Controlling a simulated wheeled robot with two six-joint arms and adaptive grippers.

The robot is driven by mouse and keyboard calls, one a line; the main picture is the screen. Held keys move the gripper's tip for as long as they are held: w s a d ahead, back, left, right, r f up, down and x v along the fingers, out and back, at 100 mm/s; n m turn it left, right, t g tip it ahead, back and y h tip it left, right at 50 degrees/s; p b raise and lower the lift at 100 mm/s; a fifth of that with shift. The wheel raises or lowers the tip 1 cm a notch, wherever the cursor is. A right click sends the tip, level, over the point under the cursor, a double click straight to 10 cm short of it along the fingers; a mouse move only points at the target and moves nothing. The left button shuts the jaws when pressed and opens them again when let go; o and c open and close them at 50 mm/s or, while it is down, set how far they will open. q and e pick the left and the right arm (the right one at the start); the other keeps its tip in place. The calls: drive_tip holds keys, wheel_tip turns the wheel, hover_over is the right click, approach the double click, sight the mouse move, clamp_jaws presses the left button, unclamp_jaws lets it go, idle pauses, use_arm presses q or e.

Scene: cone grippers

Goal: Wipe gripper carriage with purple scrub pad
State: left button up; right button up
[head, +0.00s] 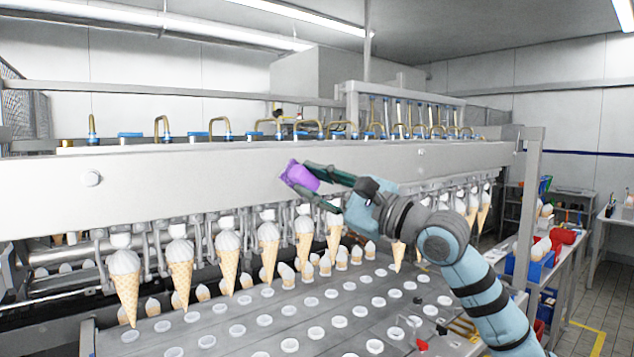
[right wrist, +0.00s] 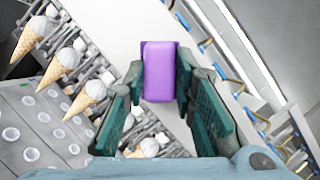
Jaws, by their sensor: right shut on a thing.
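The purple scrub pad (head: 299,176) is at the front face of the long pale gripper carriage (head: 180,170) in the head view. My right gripper (head: 316,188) is shut on the pad, with its dark green fingers on either side of it. In the right wrist view the pad (right wrist: 159,72) sits between the fingertips of the gripper (right wrist: 158,88), with the carriage face (right wrist: 120,30) behind it. I cannot tell for sure whether the pad touches the face. My left gripper is not in view.
Several ice cream cones (head: 180,270) hang in a row below the carriage. A conveyor plate with round holes (head: 270,330) lies under them. Brass-coloured hoses (head: 222,124) stand along the carriage top. A side table with a blue bin (head: 540,268) is at the right.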

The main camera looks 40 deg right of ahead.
drive_tip(key=shift+w+p, duration=0.75)
drive_tip(key=shift+w, duration=0.05)
drive_tip(key=shift+d+r+p, duration=0.2)
drive_tip(key=shift+d+p, duration=0.05)
drive_tip(key=shift+p, duration=0.3)
drive_tip(key=shift+a, duration=0.25)
drive_tip(key=shift+f, duration=0.1)
idle(0.4)
